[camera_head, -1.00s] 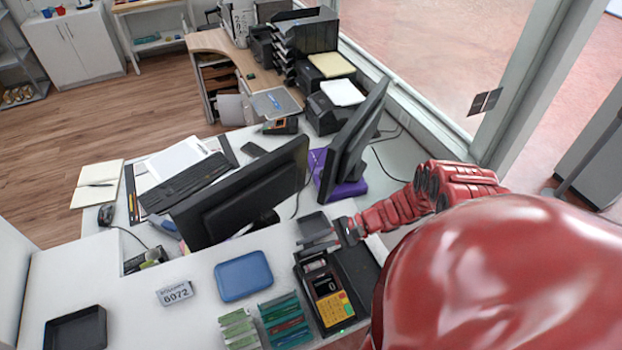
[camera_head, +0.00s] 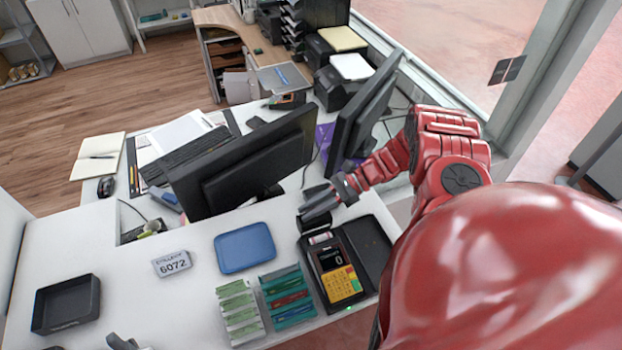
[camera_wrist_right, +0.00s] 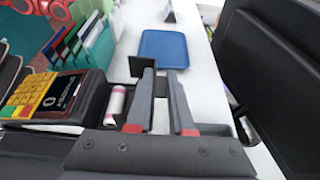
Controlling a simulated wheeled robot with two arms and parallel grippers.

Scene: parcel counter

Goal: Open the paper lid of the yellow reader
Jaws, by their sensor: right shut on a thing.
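The yellow reader (camera_head: 341,284), a dark card terminal with a yellow keypad, lies on the counter; its keypad also shows in the wrist view (camera_wrist_right: 28,95). Its paper lid (camera_wrist_right: 142,67) is a small dark plate standing raised at the reader's far end. The white paper roll (camera_wrist_right: 115,104) lies uncovered in its bay. My right gripper (camera_head: 318,203) is at that far end, shut on the lid; its fingertips (camera_wrist_right: 159,78) have the lid's edge between them. The exact grip is partly hidden.
A blue tray (camera_head: 244,248) and card racks (camera_head: 289,297) are left of the reader. A black tray (camera_head: 372,246) is close on its right. A monitor (camera_head: 250,165) stands behind. A dark grey thing (camera_head: 124,343), cut by the bottom edge, is unclear.

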